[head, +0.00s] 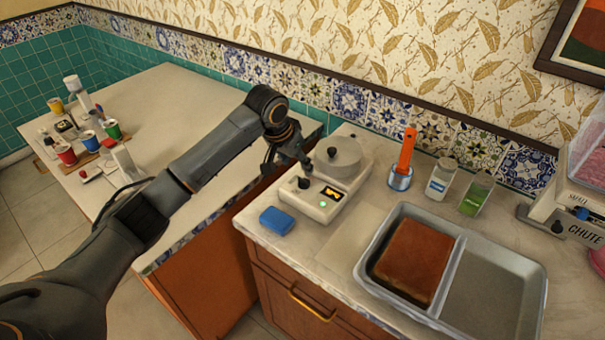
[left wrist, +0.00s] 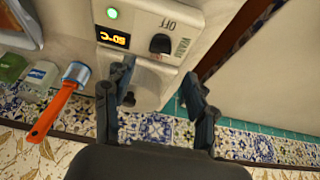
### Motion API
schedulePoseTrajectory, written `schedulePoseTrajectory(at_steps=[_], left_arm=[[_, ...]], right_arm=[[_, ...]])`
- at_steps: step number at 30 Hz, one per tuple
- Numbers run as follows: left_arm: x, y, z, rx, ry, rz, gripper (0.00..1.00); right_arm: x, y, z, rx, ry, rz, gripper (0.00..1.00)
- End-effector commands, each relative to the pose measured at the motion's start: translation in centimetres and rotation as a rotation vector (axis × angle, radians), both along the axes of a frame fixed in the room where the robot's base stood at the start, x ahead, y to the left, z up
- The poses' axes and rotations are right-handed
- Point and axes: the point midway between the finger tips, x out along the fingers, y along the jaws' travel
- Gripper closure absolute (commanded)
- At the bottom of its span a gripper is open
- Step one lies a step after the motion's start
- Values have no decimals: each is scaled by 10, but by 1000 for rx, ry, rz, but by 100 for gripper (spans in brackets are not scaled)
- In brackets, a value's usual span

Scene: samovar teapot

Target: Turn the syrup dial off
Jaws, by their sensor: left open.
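A white syrup warmer (head: 300,208) stands near the counter's left end, with a grey lidded pot (head: 344,158) on its back part. Its black dial (head: 304,183) is on the front panel, beside a lit orange display (head: 331,193) and a green light. In the left wrist view the dial (left wrist: 160,44) shows by the words OFF and WARM; I cannot tell its exact setting. My left gripper (head: 288,165) is open above the warmer, close to the dial. In the left wrist view its fingers (left wrist: 158,78) are apart with nothing between them, below the dial in the picture. My right gripper is not seen.
A blue sponge (head: 276,220) lies in front of the warmer. A holder with an orange-handled tool (head: 403,160) and two jars stand right. A two-part metal tray (head: 452,275) holds a brown slab. A gap separates this counter from the left table (head: 180,100).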

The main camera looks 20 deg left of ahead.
Motion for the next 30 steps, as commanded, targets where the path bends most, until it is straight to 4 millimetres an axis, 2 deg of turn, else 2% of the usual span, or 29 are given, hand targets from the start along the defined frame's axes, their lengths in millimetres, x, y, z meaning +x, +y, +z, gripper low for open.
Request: schedulePoseTrajectory(at_steps=[3, 10, 15, 23, 26, 30], left_arm=[[9, -4, -23, 0, 3, 1, 43], [21, -9, -56, 1, 1, -1, 43], [25, -9, -66, 1, 0, 0, 43], [26, -10, -67, 1, -1, -1, 43], [26, -10, -67, 1, -1, -1, 60], [26, -10, -67, 1, -1, -1, 88]], right_arm=[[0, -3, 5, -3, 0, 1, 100], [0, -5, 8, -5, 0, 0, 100], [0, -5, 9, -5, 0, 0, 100], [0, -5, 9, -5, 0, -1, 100], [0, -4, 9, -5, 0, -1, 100], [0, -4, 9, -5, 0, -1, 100]])
